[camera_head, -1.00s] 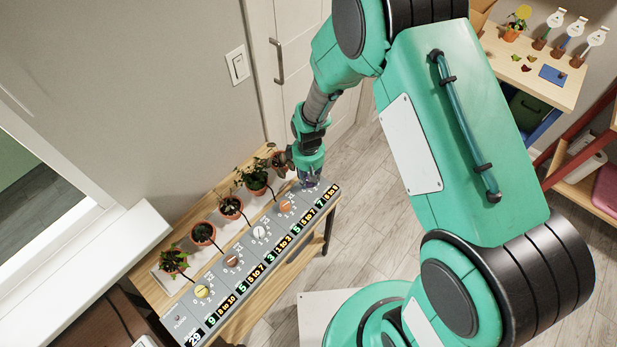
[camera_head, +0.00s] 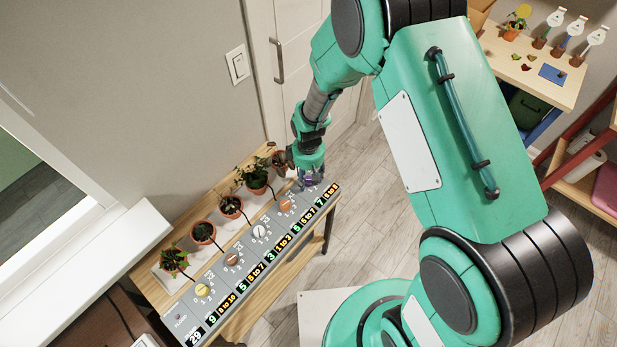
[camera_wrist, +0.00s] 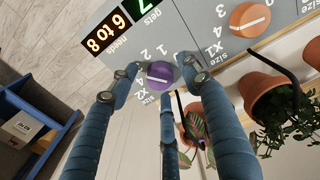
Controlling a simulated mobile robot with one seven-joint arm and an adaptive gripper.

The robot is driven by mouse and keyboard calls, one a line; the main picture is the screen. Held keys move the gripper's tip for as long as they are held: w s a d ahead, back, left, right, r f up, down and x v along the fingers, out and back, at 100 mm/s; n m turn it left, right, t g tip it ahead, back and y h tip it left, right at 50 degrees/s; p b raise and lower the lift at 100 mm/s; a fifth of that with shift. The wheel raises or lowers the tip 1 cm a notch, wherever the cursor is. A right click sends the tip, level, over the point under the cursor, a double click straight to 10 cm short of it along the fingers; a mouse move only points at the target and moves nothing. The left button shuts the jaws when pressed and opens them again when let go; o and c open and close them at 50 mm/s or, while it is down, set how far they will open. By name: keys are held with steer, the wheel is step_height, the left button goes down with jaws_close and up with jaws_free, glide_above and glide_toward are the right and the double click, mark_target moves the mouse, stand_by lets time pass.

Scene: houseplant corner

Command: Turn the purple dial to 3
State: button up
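The purple dial (camera_wrist: 160,75) sits on the grey panel strip (camera_wrist: 112,110) with a white line across its knob. In the wrist view the line lies nearly level, and I cannot tell which end is the pointer. Numbers 1 and 2 show above it, with others and an X2 label to its left and below, partly hidden by a finger. My gripper (camera_wrist: 158,65) is open, with fingertips on either side of the dial and small gaps that look clear of it. A further finger lies below the dial. In the head view my gripper (camera_head: 311,181) covers most of the dial at the panel's far end.
An orange dial (camera_wrist: 249,19) is beside the purple one, with a potted plant (camera_wrist: 272,98) near it. In the head view, several potted plants line the wall side, including one (camera_head: 204,232). A yellow dial (camera_head: 202,290) is at the near end.

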steer(key=shift+r, duration=0.15)
step_height(320, 180, up, 12)
stand_by(0.7)
stand_by(0.5)
step_height(320, 180, up, 13)
steer(key=m+t, duration=0.1)
steer(key=m, duration=0.2)
glide_above(309, 179)
steer(key=s+d, duration=0.2)
steer(key=d, duration=0.2)
steer(key=s+d+r+m+t, duration=0.1)
steer(key=s+d+r, duration=0.1)
steer(key=r, duration=0.3)
steer(key=s+d+r+m+t, duration=0.1)
steer(key=s+d+r, duration=0.15)
steer(key=r, duration=0.25)
steer(key=s+d+r+m+t, duration=0.1)
steer(key=s+d+r+m, duration=0.1)
steer(key=s+r, duration=0.4)
steer(key=s+d+r+m+t, duration=0.1)
steer(key=s+d+r+m, duration=0.2)
steer(key=s, duration=0.8)
step_height(309, 179, up, 4)
steer(key=shift+s+d+r+m+t, duration=0.1)
steer(key=shift+s+d+m+t, duration=0.2)
steer(key=shift+d, duration=0.85)
